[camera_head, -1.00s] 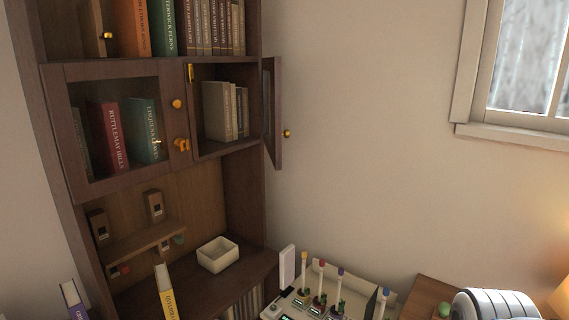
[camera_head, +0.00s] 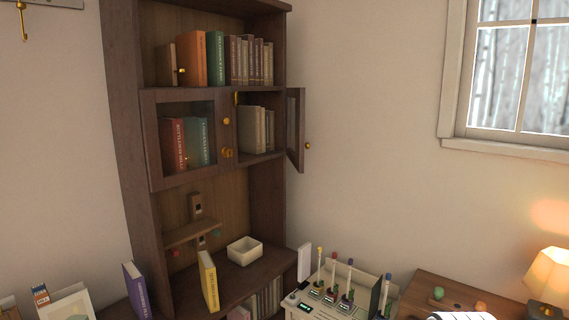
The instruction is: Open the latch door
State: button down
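A tall dark wooden bookcase holds a cabinet section with two glass-panelled doors. The left door (camera_head: 154,148) is shut, with books showing behind its glass. A round brass knob (camera_head: 226,121) and a brass latch (camera_head: 227,153) are at its right edge. The right door (camera_head: 294,130) stands swung open to the right, with a brass knob (camera_head: 307,145) on it. Pale books (camera_head: 256,130) show in the open compartment. My gripper is not in view; a white ribbed part at the bottom right edge looks like part of my arm.
A white box (camera_head: 245,250) sits on the lower shelf, with a yellow book (camera_head: 209,280) and a purple book (camera_head: 137,290) to its left. A device with coloured-topped sticks (camera_head: 335,296) and a lit lamp (camera_head: 549,279) are at the lower right.

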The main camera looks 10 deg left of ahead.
aim_at(296, 158)
jog(key=u, duration=0.1)
jog(key=i, duration=1)
jog(key=u, duration=0.05)
